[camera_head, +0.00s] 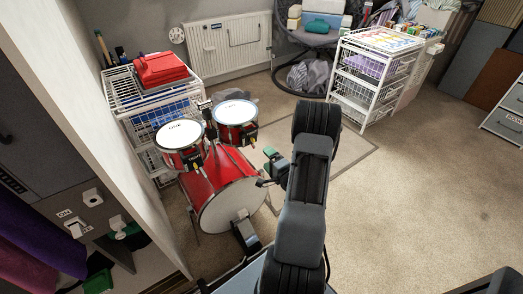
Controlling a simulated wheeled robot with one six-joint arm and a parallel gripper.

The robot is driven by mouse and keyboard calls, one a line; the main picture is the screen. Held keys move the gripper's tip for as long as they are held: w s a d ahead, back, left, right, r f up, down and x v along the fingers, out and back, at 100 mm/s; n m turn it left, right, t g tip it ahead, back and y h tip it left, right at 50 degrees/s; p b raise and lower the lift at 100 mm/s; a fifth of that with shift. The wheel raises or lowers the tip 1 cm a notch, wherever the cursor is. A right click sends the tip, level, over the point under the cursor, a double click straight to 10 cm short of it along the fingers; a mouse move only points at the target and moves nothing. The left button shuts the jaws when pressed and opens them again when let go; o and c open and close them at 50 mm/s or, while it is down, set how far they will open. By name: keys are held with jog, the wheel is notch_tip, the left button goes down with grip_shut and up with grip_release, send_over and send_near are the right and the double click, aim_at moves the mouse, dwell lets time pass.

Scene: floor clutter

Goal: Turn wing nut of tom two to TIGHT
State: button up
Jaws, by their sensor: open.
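A red drum kit stands on the floor left of centre. Its bass drum (205,184) carries a left tom (181,135) and a right tom (236,113), both with white heads. A small yellowish part (243,149) shows below the right tom and another (196,168) below the left tom. These may be wing nuts, but their settings are too small to read. I cannot tell which tom is tom two. My gripper (264,168) is open and empty, just right of the bass drum and below the right tom, apart from both yellowish parts.
A white wire drawer unit (150,100) with a red case stands close behind the toms. Another white drawer unit (374,73) stands behind my arm. A pedal (246,236) sits before the bass drum. Open carpet (420,190) lies to the right.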

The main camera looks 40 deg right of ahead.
jog(key=shift+s+a, duration=0.15)
jog(key=shift+s, duration=1.75)
jog(key=s+d+f+n+g+h, duration=0.2)
jog(key=s+f+n+g, duration=0.2)
jog(key=f+g, duration=0.45)
jog(key=s+a+r+n+g+y+p, duration=0.1)
jog(key=a+r+n+p, duration=0.3)
jog(key=r, duration=1.3)
jog(key=s+a+r+n+g+y+p, duration=0.1)
jog(key=s+a+r+n+g+p, duration=0.2)
jog(key=a+r+p, duration=0.9)
jog(key=s+a+r+n+g+y+p, duration=0.1)
jog(key=a+r+n+p, duration=0.6)
jog(key=r, duration=1.5)
jog(key=s+a+g+p, duration=0.1)
jog(key=a, duration=0.3)
jog(key=shift+p, duration=0.4)
